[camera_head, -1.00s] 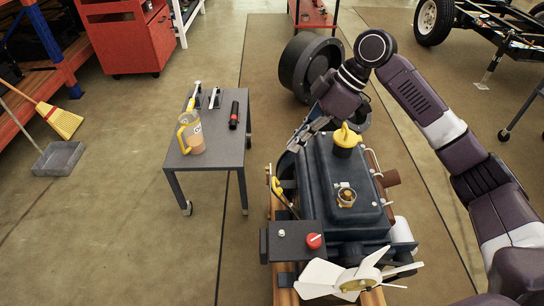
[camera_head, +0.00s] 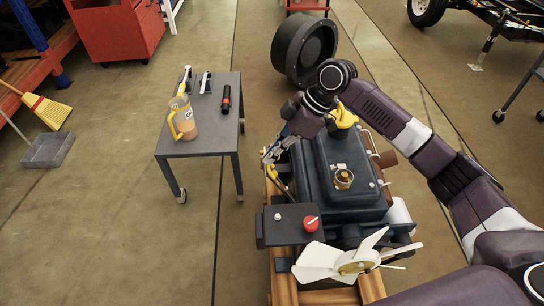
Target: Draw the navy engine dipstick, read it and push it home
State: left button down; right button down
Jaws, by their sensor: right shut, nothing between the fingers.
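The navy engine (camera_head: 335,172) stands on a wooden stand at the centre right, with a yellow filler cap on its far top and a small amber-topped fitting nearer. A yellow handle (camera_head: 283,168), likely the dipstick's, shows at the engine's left side, partly hidden by my gripper. My right gripper (camera_head: 271,155) reaches over from the far side and points down to the left, just above and beside that handle. It is shut and empty. Whether it touches the handle is unclear. My left gripper is out of view.
A dark grey table (camera_head: 210,140) at the left carries a yellow-handled jug (camera_head: 183,121), a black and red torch-like item (camera_head: 226,98) and small stands. A control box with a red knob (camera_head: 311,223) and a white fan (camera_head: 350,265) are at the engine's near end.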

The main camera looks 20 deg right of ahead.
aim_at(279, 179)
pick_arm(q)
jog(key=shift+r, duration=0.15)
pick_arm(e)
jog(key=shift+f, duration=0.2)
jog(key=d+f, duration=0.1)
jog(key=f, duration=0.3)
jog(key=d+f, duration=0.1)
jog(key=f, duration=0.1)
jog(key=shift+s+d, duration=0.3)
jog(key=shift+d, duration=0.05)
jog(key=shift+d+f, duration=0.25)
jog(key=shift+f, duration=0.25)
jog(key=shift+d+f, duration=0.2)
jog(key=shift+f, duration=0.15)
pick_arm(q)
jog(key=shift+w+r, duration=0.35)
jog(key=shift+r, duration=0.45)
